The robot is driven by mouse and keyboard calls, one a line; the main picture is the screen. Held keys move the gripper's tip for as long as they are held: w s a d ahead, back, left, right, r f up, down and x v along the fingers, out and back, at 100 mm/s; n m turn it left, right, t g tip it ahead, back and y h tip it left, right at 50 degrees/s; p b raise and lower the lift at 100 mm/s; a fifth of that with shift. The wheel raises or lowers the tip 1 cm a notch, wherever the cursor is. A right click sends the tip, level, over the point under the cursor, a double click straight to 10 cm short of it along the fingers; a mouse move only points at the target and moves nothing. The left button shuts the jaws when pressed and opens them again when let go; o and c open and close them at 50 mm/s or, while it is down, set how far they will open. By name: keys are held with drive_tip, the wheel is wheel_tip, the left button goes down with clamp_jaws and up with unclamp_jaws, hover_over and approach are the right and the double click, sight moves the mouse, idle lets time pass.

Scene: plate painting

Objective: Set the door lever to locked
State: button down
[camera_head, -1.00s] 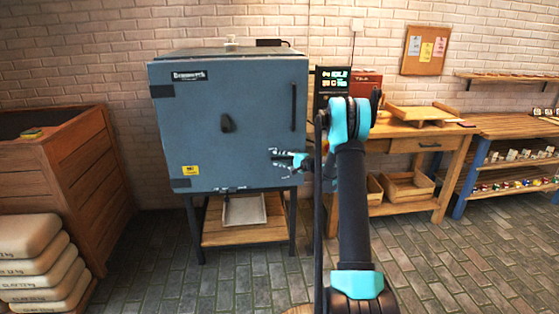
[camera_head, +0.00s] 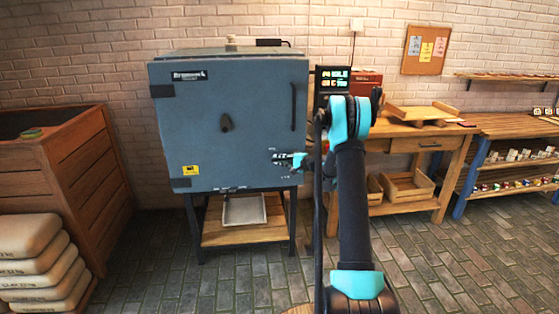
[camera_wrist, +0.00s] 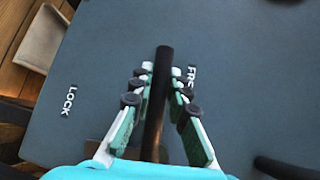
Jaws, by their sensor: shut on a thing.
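The blue-grey kiln (camera_head: 245,95) stands against the wall with its door shut. In the wrist view a dark door lever (camera_wrist: 164,58) runs up between my fingers, its tip beside the FREE label (camera_wrist: 191,76). The LOCK label (camera_wrist: 70,101) is farther left on the door (camera_wrist: 110,60), away from the lever. My gripper (camera_wrist: 162,78) is shut on the lever, with a finger on each side. In the head view my gripper (camera_head: 288,160) is at the door's lower right; the lever is too small to make out there.
A wooden workbench (camera_head: 415,143) stands right of the kiln. A wooden bin (camera_head: 85,165) and stacked bags (camera_head: 35,260) are at left. The floor in front is clear.

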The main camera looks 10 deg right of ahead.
drive_tip(key=f+n+h, duration=0.1)
drive_tip(key=d+f+n+g+h, duration=0.1)
drive_tip(key=f+h, duration=0.1)
drive_tip(key=f+n+h, duration=0.1)
drive_tip(key=shift+d+f+g+h, duration=0.2)
drive_tip(key=shift+d+g+h, duration=0.1)
drive_tip(key=shift+g+h, duration=0.1)
drive_tip(key=shift+d+f+n+g+h, duration=0.3)
drive_tip(key=shift+d+f+n+h, duration=0.45)
drive_tip(key=shift+h, duration=0.25)
drive_tip(key=shift+d+f+n+h, duration=0.3)
drive_tip(key=shift+d+n+h, duration=0.25)
drive_tip(key=shift+d+h, duration=0.4)
drive_tip(key=shift+d+f+n+h, duration=0.35)
drive_tip(key=shift+d+n+h, duration=0.35)
drive_tip(key=shift+h, duration=0.5)
drive_tip(key=shift+d+f+n+h, duration=0.3)
drive_tip(key=shift+d+n+h, duration=0.1)
drive_tip(key=shift+d+h, duration=0.6)
drive_tip(key=c, duration=1.5)
unclamp_jaws()
drive_tip(key=shift+o, duration=0.2)
